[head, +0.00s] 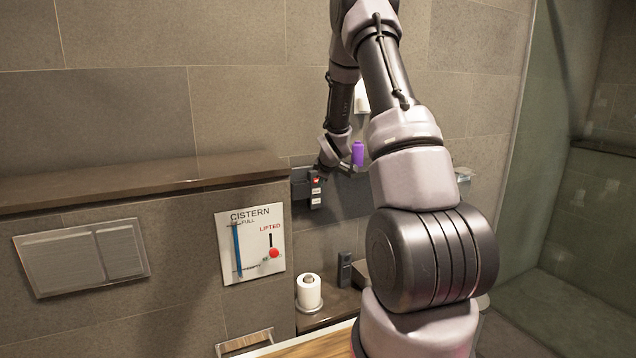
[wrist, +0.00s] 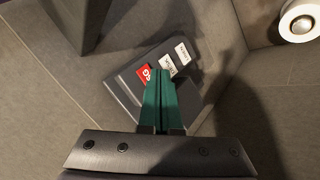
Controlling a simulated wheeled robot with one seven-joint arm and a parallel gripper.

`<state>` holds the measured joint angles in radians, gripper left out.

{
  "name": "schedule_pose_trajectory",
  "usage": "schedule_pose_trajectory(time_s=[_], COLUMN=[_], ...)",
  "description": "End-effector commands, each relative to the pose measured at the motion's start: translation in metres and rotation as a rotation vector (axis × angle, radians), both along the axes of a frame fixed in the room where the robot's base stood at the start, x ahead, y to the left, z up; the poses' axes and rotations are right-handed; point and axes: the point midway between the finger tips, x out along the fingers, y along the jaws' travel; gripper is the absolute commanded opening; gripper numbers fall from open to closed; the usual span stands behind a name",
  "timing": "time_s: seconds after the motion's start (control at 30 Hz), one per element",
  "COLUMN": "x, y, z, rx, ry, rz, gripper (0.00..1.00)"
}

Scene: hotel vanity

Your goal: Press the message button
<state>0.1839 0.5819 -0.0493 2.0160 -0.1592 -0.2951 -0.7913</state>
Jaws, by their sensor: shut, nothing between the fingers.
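A dark wall-mounted panel (head: 313,200) has a red button at its top and white labelled buttons below. In the wrist view the same panel (wrist: 122,78) lies tilted, with a red button (wrist: 144,75), a middle white button (wrist: 168,66) and an end white button (wrist: 183,53). The lettering on them is partly covered and hard to read. My gripper (wrist: 161,73) has its green fingers shut together and empty. Its tips overlap the panel beside the red and middle buttons. I cannot tell whether they touch it. In the head view my gripper (head: 324,167) is right by the panel's top.
A cistern gauge board (head: 250,262), a flush plate (head: 82,256) and a ledge (head: 110,183) are left of the panel. A toilet roll (head: 309,291) stands below it. A glass partition (head: 500,200) is at right.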

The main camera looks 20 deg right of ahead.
Motion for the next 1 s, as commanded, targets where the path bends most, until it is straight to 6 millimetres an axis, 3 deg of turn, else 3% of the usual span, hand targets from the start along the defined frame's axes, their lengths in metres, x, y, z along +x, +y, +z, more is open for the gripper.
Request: schedule_pose_trajectory(time_s=[0.47, 1.0], x=[-0.009, -0.055], y=[0.0, -0.002], z=[0.0, 0.0], rx=[0.001, 0.001], ry=[0.001, 0.001], rz=[-0.001, -0.001], gripper=[0.0, 0.0])
